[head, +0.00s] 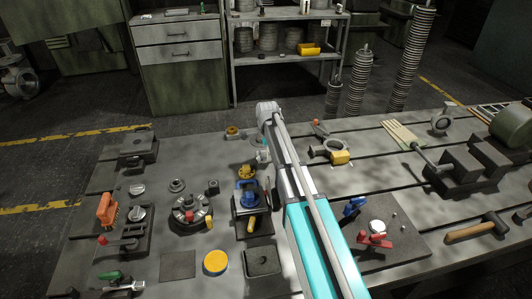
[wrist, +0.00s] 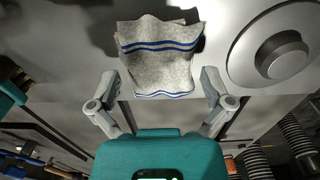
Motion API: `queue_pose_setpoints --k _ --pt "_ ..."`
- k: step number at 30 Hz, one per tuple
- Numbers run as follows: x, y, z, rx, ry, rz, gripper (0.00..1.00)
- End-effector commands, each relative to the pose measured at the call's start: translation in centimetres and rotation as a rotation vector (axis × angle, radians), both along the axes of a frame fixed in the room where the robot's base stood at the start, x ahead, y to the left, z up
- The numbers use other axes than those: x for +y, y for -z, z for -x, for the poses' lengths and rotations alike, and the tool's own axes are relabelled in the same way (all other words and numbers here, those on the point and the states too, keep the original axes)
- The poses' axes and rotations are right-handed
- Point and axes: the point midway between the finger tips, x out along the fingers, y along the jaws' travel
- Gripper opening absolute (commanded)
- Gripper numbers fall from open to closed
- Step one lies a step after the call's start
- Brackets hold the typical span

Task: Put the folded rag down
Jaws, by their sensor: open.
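The folded rag (wrist: 160,62) is grey with blue stripes. In the wrist view it is at the top middle, in front of a grey surface with a dark shadow beside it. My gripper (wrist: 160,85) is open, with one finger to the left of the rag and one to the right. Gaps show between the rag and both fingers. Whether the rag's underside rests fully on the surface cannot be told. In the head view my arm reaches over the middle of the workbench (head: 110,222), and I cannot make out the rag there.
A round grey casting (wrist: 283,53) is close to the right of the rag in the wrist view. On the bench, a blue and yellow valve (head: 246,190) stands left of my arm. A ring casting with a yellow part (head: 340,157) and gloves (head: 402,133) lie to the right.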

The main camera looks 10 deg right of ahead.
Motion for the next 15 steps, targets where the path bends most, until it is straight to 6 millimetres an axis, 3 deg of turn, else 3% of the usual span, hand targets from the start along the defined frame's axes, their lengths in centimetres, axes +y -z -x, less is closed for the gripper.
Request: queue_pose_setpoints --k 15 --pt "-0.1 -4.6 0.0 0.000 0.000 0.000 1.00"
